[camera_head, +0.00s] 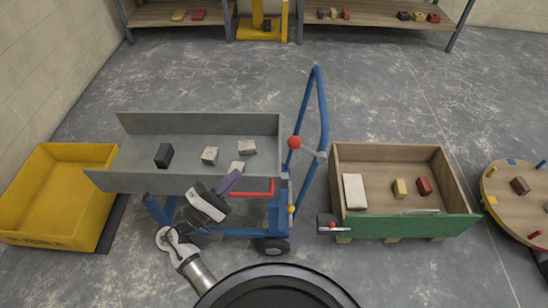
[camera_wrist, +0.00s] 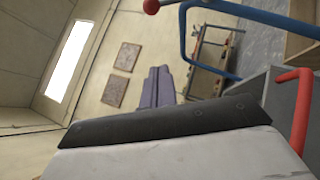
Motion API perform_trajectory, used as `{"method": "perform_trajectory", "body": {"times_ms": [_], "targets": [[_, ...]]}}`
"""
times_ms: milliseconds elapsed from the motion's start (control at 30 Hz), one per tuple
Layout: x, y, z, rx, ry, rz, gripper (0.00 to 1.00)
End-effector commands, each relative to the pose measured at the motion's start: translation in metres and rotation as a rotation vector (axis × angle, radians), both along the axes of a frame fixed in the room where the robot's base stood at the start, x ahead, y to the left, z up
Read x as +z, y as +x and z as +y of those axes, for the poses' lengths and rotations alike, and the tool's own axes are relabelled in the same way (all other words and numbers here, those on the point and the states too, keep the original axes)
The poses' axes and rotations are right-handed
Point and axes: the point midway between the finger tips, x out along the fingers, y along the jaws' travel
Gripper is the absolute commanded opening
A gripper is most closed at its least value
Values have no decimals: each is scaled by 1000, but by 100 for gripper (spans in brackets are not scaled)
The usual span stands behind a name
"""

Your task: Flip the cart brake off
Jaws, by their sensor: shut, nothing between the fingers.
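The cart has a grey tray (camera_head: 150,180) on a blue frame, with a tall blue handle (camera_head: 322,100) at its right end. A red ball knob (camera_head: 295,142) sits by the handle. A red bent bar (camera_head: 262,188) runs along the cart's near side below the tray; it also shows at the right of the wrist view (camera_wrist: 302,110). I cannot tell which red part is the brake. My gripper (camera_head: 236,175) is shut and empty, in front of the tray's near wall, just left of and above the red bar. Its purple fingers (camera_wrist: 158,85) show together in the wrist view.
Several blocks, one dark (camera_head: 164,155), lie in the tray. A yellow tub (camera_head: 60,225) stands left. A wooden crate with a green front (camera_head: 400,226) stands close right of the cart, a round table (camera_head: 510,185) beyond it. Floor behind the cart is clear.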

Motion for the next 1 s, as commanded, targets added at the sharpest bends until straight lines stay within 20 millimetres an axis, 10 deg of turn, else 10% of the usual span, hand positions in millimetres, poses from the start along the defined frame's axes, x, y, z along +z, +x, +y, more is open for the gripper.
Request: {"method": "perform_trajectory", "body": {"times_ms": [567,1000], "targets": [[2,-5,-11,-49,-41,-8,0],[38,46,-70,-50,-40,-9,0]]}}
